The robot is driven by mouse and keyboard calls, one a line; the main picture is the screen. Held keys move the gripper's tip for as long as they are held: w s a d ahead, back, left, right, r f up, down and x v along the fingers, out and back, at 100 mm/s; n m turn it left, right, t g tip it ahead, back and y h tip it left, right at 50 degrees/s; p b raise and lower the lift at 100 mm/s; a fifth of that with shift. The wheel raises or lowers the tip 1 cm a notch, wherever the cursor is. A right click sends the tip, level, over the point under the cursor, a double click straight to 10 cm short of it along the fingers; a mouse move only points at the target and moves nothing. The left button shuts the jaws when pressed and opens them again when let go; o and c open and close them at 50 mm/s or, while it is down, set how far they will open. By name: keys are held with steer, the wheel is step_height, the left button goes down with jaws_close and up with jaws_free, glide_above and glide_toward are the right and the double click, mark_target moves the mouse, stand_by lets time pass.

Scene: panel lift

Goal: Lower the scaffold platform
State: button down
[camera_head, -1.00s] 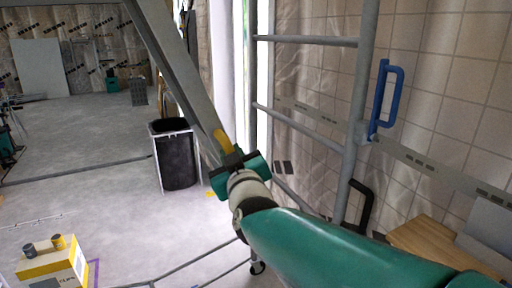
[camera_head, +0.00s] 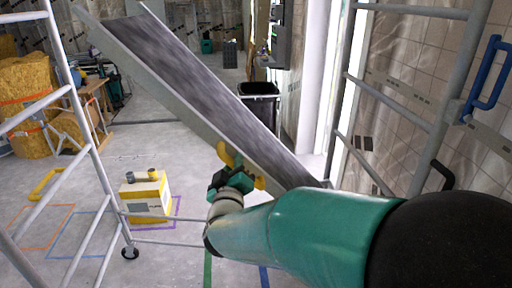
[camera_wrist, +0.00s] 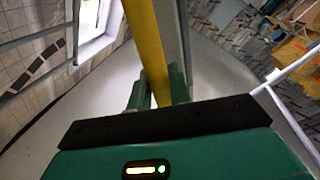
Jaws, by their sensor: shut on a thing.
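The scaffold platform (camera_head: 190,72) is a long grey plank with a dark top and pale side rails. It is tilted, its upper end at the far left and its lower end at the right, near the right scaffold frame (camera_head: 455,110). A yellow handle (camera_head: 225,153) sits on its near side rail. My gripper (camera_head: 229,179) is at this handle, and its fingertips are partly hidden. In the wrist view, the yellow handle (camera_wrist: 148,45) runs between the green fingers of my gripper (camera_wrist: 157,88), which are shut on it.
A left scaffold frame (camera_head: 88,140) with rungs and a caster stands on the floor. A yellow and white box (camera_head: 146,195) stands behind it. A black bin (camera_head: 262,108) is beyond the platform. A blue handle (camera_head: 490,78) is on the right frame. The floor at centre left is mostly clear.

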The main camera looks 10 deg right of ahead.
steer(key=a+f+n+y, duration=0.1)
steer(key=a+f+n, duration=0.2)
steer(key=a+f, duration=0.75)
steer(key=a+f+n+t, duration=0.1)
steer(key=a+f+n, duration=0.3)
steer(key=f, duration=1.1)
steer(key=a+f+n+y, duration=0.1)
steer(key=a+f, duration=0.8)
steer(key=f, duration=0.4)
step_height(320, 180, down, 18)
steer(key=a+n+y, duration=0.1)
steer(key=n, duration=0.3)
steer(key=shift+s+a, duration=0.4)
steer(key=shift+f, duration=0.2)
steer(key=c, duration=1.7)
jaws_free()
steer(key=o, duration=0.4)
steer(key=shift+w+f, duration=0.1)
steer(key=shift+f, duration=0.15)
steer(key=shift+c, duration=0.2)
steer(key=shift+r, duration=0.25)
